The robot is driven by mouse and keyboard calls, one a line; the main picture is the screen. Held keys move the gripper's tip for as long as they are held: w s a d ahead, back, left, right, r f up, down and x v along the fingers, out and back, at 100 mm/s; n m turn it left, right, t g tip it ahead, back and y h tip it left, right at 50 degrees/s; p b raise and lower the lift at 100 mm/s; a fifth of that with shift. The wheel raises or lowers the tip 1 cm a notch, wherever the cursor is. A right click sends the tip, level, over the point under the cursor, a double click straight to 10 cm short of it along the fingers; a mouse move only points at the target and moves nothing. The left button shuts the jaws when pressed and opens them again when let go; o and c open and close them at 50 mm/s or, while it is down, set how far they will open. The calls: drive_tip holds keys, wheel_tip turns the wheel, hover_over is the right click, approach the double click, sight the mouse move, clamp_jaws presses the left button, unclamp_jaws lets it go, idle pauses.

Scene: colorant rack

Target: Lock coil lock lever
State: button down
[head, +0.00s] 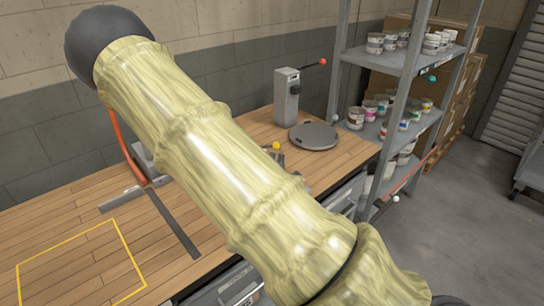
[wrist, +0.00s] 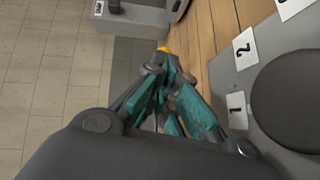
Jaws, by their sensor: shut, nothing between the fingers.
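A small yellow knob (head: 276,146) shows just right of my arm in the head view, with dark parts below it. A yellow tip (wrist: 162,48) lies right at my fingertips in the wrist view; it may be the same knob, and I cannot tell whether it is touched. My gripper (wrist: 165,62) has its teal-sided fingers shut with nothing between them. A grey upright box (head: 287,97) at the back carries a lever with a red ball (head: 322,61). I cannot tell for sure which part is the coil lock lever.
A round grey plate (head: 314,136) lies on the wooden bench (head: 85,215). A shelf rack (head: 398,50) with paint cans stands right of it. An orange handle (head: 125,148) rises at left. Number labels (wrist: 243,46) sit on a grey surface near my gripper. Open floor is at right.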

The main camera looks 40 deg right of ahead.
drive_tip(key=shift+s+a+r+b, duration=0.15)
drive_tip(key=shift+s+a, duration=0.05)
drive_tip(key=shift+s, duration=0.7)
drive_tip(key=shift+s+a+r+b, duration=0.1)
drive_tip(key=shift+s+a+b, duration=0.1)
drive_tip(key=shift+s, duration=0.7)
drive_tip(key=shift+s+a+r+b, duration=0.1)
drive_tip(key=shift+s+a+r, duration=0.1)
drive_tip(key=shift+s, duration=0.7)
